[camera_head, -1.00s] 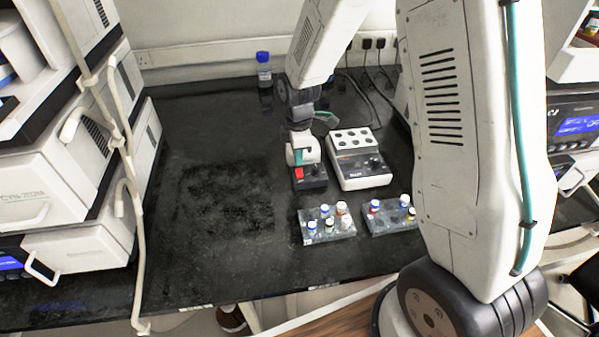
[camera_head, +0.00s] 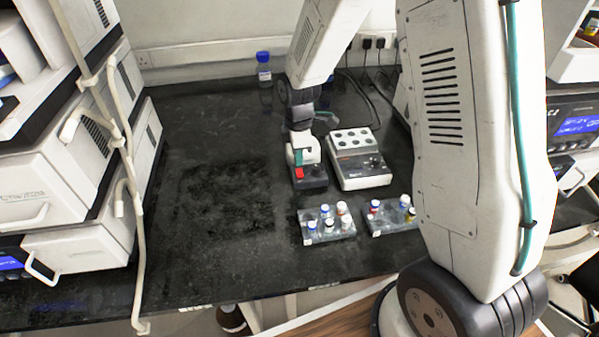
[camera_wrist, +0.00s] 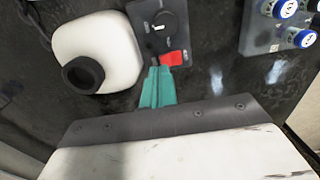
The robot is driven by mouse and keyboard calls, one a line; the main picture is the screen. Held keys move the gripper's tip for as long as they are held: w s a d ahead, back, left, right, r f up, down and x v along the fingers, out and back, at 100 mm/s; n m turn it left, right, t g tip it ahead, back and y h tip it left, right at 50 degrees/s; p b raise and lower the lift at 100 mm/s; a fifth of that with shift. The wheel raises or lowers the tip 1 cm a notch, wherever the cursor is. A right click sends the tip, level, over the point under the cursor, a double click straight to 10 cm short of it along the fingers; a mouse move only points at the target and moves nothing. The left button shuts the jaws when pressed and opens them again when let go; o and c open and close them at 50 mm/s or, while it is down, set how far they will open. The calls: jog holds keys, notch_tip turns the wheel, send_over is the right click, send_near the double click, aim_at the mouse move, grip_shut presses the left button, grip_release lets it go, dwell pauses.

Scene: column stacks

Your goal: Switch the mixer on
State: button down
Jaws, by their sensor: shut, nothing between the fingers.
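The mixer has a white rounded body with a black cup (camera_wrist: 82,75), beside a dark panel (camera_wrist: 150,22) with a round black knob and a red switch (camera_wrist: 173,58). In the head view its dark base (camera_head: 315,178) and the red switch (camera_head: 299,173) show on the black bench. My gripper (camera_wrist: 159,72) is shut and empty, its teal fingertips at the edge of the red switch. Whether they touch it I cannot tell. In the head view my gripper (camera_head: 298,158) is just above the switch, and my arm partly hides the mixer.
A white block unit (camera_head: 362,178) with several round wells stands close to the mixer's right. Two racks of capped vials (camera_head: 328,238) (camera_head: 377,228) sit in front. A blue-capped bottle (camera_head: 264,75) stands at the back. The bench left of the mixer is clear.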

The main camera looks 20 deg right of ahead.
jog(key=shift+f, duration=1.05)
dwell(0.4)
jog(key=shift+r, duration=2.55)
jog(key=shift+s+m, duration=0.1)
jog(key=shift+m, duration=0.3)
jog(key=s+d+r+m, duration=0.1)
jog(key=s+r+m, duration=0.6)
jog(key=s+r, duration=0.4)
jog(key=s+d+r+m+t, duration=0.1)
jog(key=s+r+m, duration=0.7)
jog(key=s, duration=1)
notch_tip(320, 180, up, 3)
jog(key=shift+s+d+f, duration=0.15)
jog(key=shift+s+d, duration=0.25)
jog(key=shift+d, duration=0.2)
